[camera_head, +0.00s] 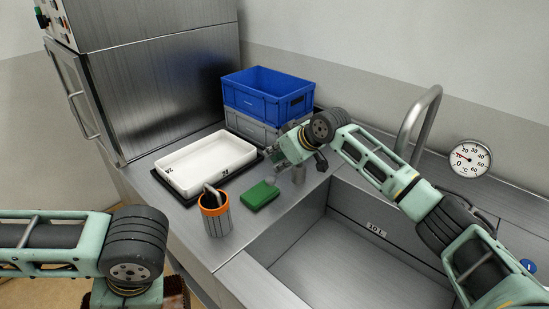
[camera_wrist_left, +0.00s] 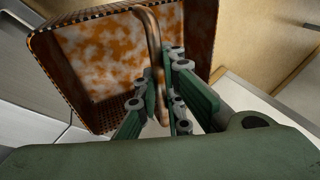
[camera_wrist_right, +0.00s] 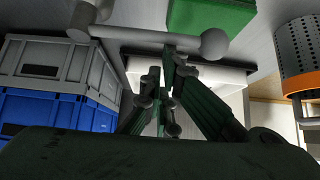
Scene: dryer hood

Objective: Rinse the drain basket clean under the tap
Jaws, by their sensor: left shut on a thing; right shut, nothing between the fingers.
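The drain basket (camera_wrist_left: 120,60) is a square perforated basket with rusty brown stains over its inside. My left gripper (camera_wrist_left: 160,85) is shut on its bent handle. In the head view only a dark brown bit of the basket (camera_head: 177,293) shows at the bottom edge, under my left wrist. The tap (camera_head: 415,112) is a grey gooseneck behind the sink (camera_head: 340,235); no water shows. My right gripper (camera_head: 281,170) is shut and empty by a grey post with a ball-ended lever (camera_wrist_right: 150,38). Its fingertips overlap the lever in the right wrist view; I cannot tell whether they touch.
A green sponge (camera_head: 260,195) and an orange-rimmed cup (camera_head: 215,220) with something in it stand left of the sink. A white tray (camera_head: 207,160) lies behind them. Blue (camera_head: 265,95) and grey crates are stacked at the back. A steel cabinet (camera_head: 165,80) stands left.

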